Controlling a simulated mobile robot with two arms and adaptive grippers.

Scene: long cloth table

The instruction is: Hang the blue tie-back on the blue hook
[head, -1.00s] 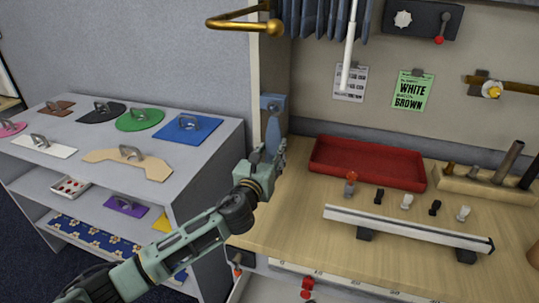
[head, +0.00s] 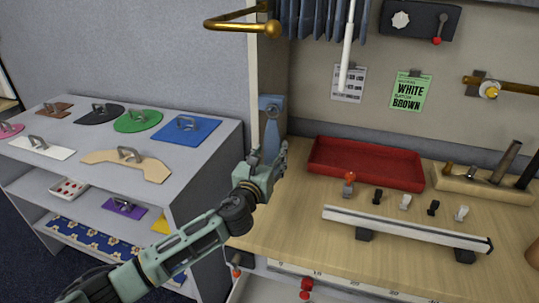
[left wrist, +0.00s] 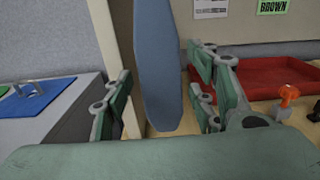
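The blue tie-back (head: 271,138) is a long flat strip that hangs upright against the wooden post at the bench's left end. Its top meets the blue hook (head: 270,103); at this size I cannot tell exactly how the two join. My left gripper (head: 267,160) is at the strip's lower end. In the left wrist view the strip (left wrist: 160,65) hangs between the spread fingers of my left gripper (left wrist: 165,100), with gaps on both sides. Its rounded lower end shows and its top is out of that view. My right gripper is in no view.
A brass holdback rod (head: 235,22) juts out above the hook. A red tray (head: 365,182) and a long white rail (head: 400,228) are on the bench at right. A grey shelf (head: 60,175) with coloured handled plates stands at left.

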